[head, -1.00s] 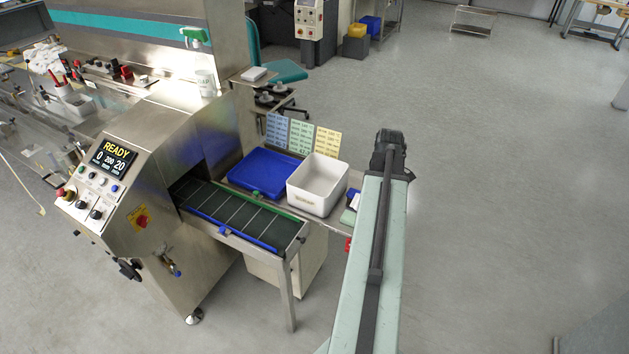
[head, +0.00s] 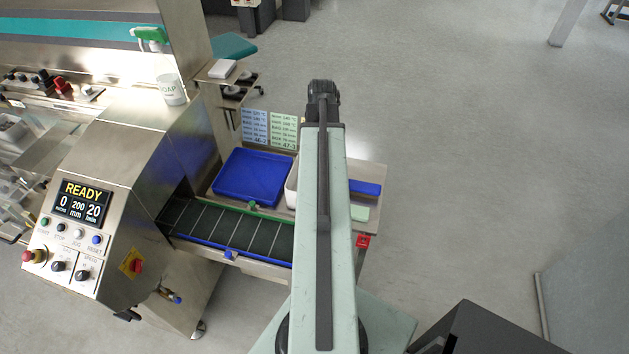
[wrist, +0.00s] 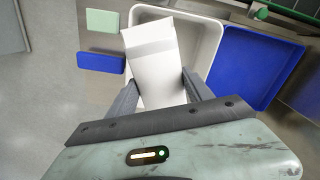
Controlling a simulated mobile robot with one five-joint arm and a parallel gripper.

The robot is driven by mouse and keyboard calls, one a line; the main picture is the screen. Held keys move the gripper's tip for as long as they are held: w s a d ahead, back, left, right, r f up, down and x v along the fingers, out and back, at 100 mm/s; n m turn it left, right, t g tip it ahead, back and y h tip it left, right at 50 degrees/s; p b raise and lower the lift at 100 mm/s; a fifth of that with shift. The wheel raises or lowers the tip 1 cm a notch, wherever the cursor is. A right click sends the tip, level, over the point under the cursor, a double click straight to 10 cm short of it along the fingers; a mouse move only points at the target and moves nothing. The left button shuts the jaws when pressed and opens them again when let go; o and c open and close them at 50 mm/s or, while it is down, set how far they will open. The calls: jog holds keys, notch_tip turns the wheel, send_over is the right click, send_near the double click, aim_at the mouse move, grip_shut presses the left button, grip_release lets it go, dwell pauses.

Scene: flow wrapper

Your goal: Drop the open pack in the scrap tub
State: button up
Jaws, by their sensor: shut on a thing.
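My gripper (wrist: 160,88) is shut on a white pack (wrist: 150,62) with a grey band across it, seen in the wrist view. The pack sticks out beyond the fingers, over the white tub (wrist: 209,45) and across its left rim. I cannot tell how high it hangs or which end is open. In the head view my arm hides the gripper, the pack and most of the tub; only a strip of the tub's left side (head: 291,187) shows.
A blue tray (head: 250,178) stands just left of the tub, behind the dark conveyor (head: 232,228). A blue block (head: 366,187) and a pale green pad (head: 359,212) lie right of the tub. Signs (head: 284,130) stand behind. Open floor (head: 460,150) lies right.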

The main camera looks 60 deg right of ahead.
notch_tip(320, 180, down, 6)
jog(key=b, duration=0.5)
jog(key=shift+b, duration=0.3)
jog(key=o, duration=1.5)
notch_tip(320, 180, up, 8)
jog(key=p, duration=0.8)
jog(key=shift+r, duration=0.1)
